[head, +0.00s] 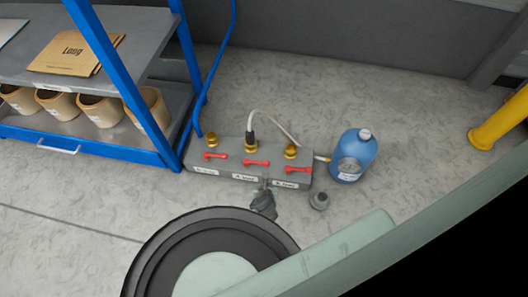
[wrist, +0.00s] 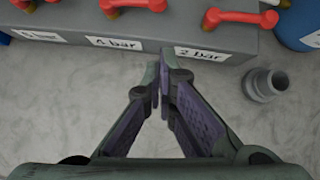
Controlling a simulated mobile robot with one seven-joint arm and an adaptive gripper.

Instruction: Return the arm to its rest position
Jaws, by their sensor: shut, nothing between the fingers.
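My gripper (wrist: 162,82) is shut and empty, its fingertips together in the wrist view. It points at the front face of a grey manifold block (wrist: 135,52), near the labels reading "4 bar" and "2 bar". In the head view my gripper (head: 264,190) shows small in front of the block (head: 226,181), below its middle label. I cannot tell whether the fingertips touch the block. My arm fills the lower part of the head view.
The block carries red handles (head: 256,163) and brass fittings; a pale hose (head: 275,122) rises from the middle one. A blue bottle (head: 354,156) stands right of it. A loose grey fitting (head: 319,201) sits on the floor. A blue-framed shelf (head: 150,158) stands left. Floor is clear behind.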

